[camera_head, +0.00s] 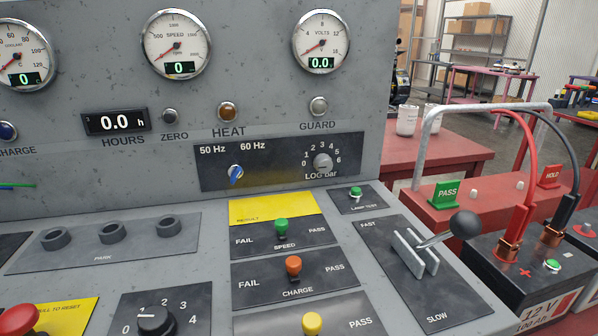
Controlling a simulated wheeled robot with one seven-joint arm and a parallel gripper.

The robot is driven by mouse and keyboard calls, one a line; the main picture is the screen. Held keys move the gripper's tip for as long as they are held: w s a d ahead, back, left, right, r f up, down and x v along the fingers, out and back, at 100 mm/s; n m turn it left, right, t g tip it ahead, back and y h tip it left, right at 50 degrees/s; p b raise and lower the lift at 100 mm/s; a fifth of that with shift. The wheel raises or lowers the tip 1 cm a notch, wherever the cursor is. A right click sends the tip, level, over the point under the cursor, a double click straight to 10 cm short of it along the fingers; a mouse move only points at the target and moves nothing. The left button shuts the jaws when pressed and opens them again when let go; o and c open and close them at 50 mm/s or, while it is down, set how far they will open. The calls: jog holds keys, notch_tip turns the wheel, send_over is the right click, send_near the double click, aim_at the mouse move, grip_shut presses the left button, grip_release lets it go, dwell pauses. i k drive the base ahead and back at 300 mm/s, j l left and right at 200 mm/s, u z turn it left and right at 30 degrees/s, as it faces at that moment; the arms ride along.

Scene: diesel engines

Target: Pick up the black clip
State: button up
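The black clip (568,207) is at the far right, at the end of a black cable (566,145). Its handle is black, with a copper-coloured lower part that stands on the top of a dark battery (490,262). The red clip (516,226), also with a copper-coloured lower part, stands to its left on the same battery, beside a red plus mark. My gripper is not in view, so its state and its distance from the clip do not show.
A grey control panel (100,210) fills the left and middle. A speed lever with a black ball knob (464,224) rises near the battery. A grey tube frame (424,135) arches behind the cables. A green PASS sign (447,194) and red HOLD sign (549,176) stand on a red surface.

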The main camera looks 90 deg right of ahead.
aim_at(552, 235)
jog(key=k+z, duration=0.1)
jog(key=k, duration=0.8)
jog(key=k+l, duration=0.1)
jog(key=k, duration=0.85)
jog(key=k+l+z, duration=0.15)
jog(key=k, duration=0.75)
